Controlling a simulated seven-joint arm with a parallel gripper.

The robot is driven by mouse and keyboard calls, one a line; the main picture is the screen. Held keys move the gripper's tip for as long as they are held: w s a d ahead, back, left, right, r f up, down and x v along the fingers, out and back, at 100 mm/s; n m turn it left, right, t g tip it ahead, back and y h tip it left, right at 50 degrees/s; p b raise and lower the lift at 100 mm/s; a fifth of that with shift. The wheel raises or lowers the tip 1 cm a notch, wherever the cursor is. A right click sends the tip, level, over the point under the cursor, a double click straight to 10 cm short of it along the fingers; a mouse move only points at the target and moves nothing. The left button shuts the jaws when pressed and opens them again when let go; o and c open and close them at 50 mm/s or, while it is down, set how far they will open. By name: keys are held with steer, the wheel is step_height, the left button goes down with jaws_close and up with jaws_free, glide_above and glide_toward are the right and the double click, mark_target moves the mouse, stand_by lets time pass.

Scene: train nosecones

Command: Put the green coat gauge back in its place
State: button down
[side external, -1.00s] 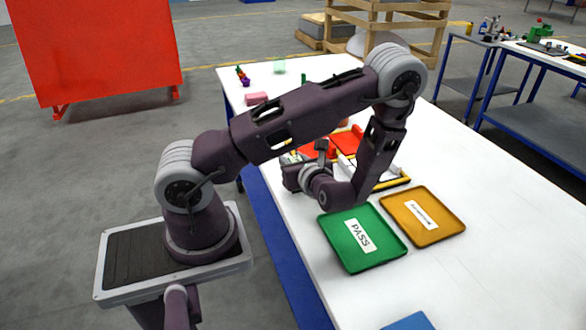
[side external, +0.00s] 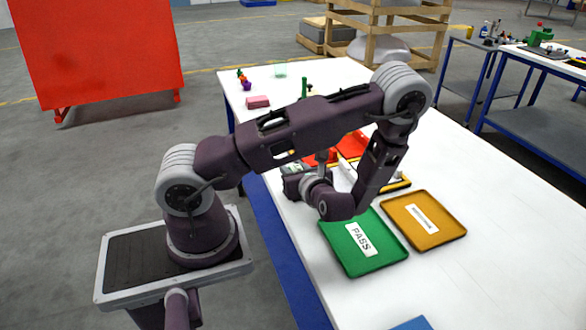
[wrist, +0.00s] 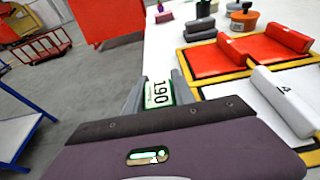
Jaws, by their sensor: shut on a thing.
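In the wrist view, the green coat gauge (wrist: 159,93) sits between my fingers. It has a green edge and a pale display face with large dark digits that read upside down. My gripper (wrist: 158,88) is shut on it, a finger on each side. In the side view, my gripper (side external: 292,183) is at the table's near edge, left of the green PASS tray, partly hidden by my wrist. The gauge's place cannot be made out with certainty; a small green upright (side external: 305,88) stands farther back on the table.
The green PASS tray (side external: 386,268) and an amber tray (side external: 450,239) lie to the right. Red (wrist: 215,67) and white (wrist: 258,107) panels with yellow-and-black borders hold matching blocks. Dark blocks (wrist: 200,27) and small pots (wrist: 243,20) stand behind.

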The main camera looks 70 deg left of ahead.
steer(key=shift+f, duration=0.1)
steer(key=c, duration=1.1)
jaws_free()
steer(key=shift+o, duration=0.2)
steer(key=shift+d, duration=0.1)
steer(key=v, duration=1.1)
steer(key=s+d+r+n+t+h, duration=0.2)
steer(key=s+d+r+n+h, duration=0.3)
steer(key=d+r+n+h, duration=0.2)
steer(key=s+d+r+n+t+h, duration=0.3)
steer(key=d+r+n+h, duration=0.4)
steer(key=r+n, duration=0.4)
steer(key=shift+s+r+t+h, duration=0.3)
steer(key=shift+s+r, duration=0.5)
steer(key=shift+s, duration=0.1)
